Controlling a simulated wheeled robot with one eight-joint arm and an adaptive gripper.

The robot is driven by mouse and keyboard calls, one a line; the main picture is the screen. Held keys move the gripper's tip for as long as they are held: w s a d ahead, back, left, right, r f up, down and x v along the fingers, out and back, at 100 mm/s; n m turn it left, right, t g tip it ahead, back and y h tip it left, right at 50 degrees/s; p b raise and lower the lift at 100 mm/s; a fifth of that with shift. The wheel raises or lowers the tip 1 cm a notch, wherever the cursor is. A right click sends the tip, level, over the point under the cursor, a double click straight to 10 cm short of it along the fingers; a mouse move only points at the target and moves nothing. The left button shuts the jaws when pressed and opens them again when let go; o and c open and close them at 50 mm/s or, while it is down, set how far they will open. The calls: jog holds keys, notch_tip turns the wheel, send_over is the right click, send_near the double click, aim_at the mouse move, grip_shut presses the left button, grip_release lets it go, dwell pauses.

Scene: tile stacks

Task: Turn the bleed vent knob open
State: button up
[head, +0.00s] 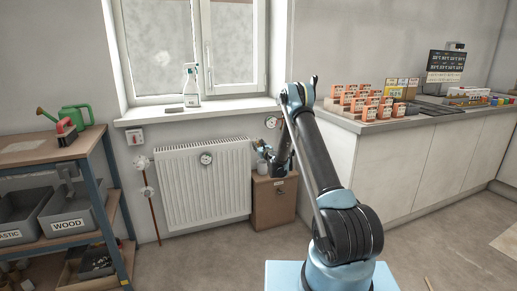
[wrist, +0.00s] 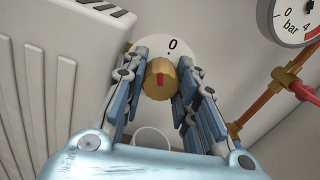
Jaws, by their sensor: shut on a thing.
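The bleed vent knob (wrist: 160,80) is a brass-coloured knob with a red mark on its face. Behind it is a pale round plate (wrist: 147,45) with a "0" and a small dot above the knob. In the wrist view the fingers of my gripper (wrist: 161,88) stand on both sides of the knob and are shut on it. In the head view my gripper (head: 265,156) is at the wall just right of the white radiator (head: 203,190), and the knob cannot be made out there.
A pressure gauge (wrist: 291,18) and a copper pipe with red fittings (wrist: 280,88) are close on the right in the wrist view. A white cup (wrist: 152,138) is below the knob. A brown cabinet (head: 273,205) stands under my gripper, with a counter (head: 400,170) to its right.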

jog(key=n, duration=0.4)
jog(key=shift+n, duration=0.3)
jog(key=n, duration=0.3)
jog(key=shift+n, duration=0.4)
jog(key=n, duration=0.4)
jog(key=shift+s, duration=0.1)
jog(key=shift+n, duration=1.6)
jog(key=shift+a, duration=0.1)
jog(key=o, duration=0.8)
jog(key=shift+f, duration=0.1)
